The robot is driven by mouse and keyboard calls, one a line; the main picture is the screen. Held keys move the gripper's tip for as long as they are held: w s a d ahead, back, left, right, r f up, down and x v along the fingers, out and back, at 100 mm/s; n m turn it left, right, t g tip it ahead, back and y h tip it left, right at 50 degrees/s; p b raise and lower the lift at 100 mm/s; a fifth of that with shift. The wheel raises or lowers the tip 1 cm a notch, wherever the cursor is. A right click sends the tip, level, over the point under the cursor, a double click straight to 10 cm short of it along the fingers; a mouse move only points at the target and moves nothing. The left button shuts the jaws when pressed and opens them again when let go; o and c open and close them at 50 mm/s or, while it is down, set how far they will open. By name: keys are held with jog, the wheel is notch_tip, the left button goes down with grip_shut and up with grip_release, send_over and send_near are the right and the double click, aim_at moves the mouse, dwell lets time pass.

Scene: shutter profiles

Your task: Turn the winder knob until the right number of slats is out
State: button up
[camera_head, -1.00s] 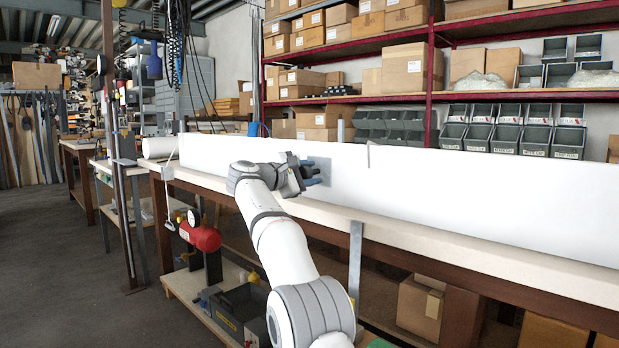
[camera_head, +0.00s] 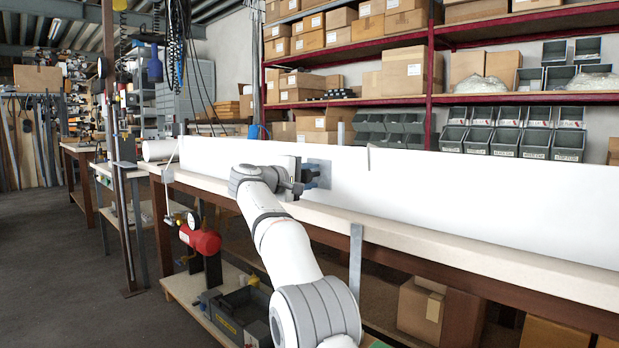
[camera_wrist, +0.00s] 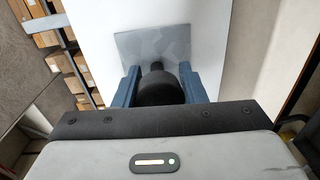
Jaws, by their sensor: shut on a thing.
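The winder knob (camera_wrist: 160,88) is black and round and sits in front of a grey metal plate (camera_wrist: 155,46) on the long white panel (camera_head: 480,205). In the wrist view my gripper (camera_wrist: 158,84) has its two blue fingers on either side of the knob, shut on it. In the head view my gripper (camera_head: 311,174) is at the grey plate, and my own arm and fingers hide the knob. The white panel stands upright along the bench; a small upright piece (camera_head: 369,158) shows at its top edge. I cannot make out separate slats.
The bench top (camera_head: 420,238) runs along under the panel. A white roll (camera_head: 160,150) lies at its left end. A red tank (camera_head: 201,240) with a gauge and a dark crate (camera_head: 243,308) are below at left. Shelves with boxes (camera_head: 404,72) and grey bins stand behind.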

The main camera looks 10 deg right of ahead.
dwell(0.4)
jog(key=o, duration=1)
jog(key=shift+v, duration=3.9)
jog(key=shift+w, duration=0.1)
jog(key=shift+c, duration=0.2)
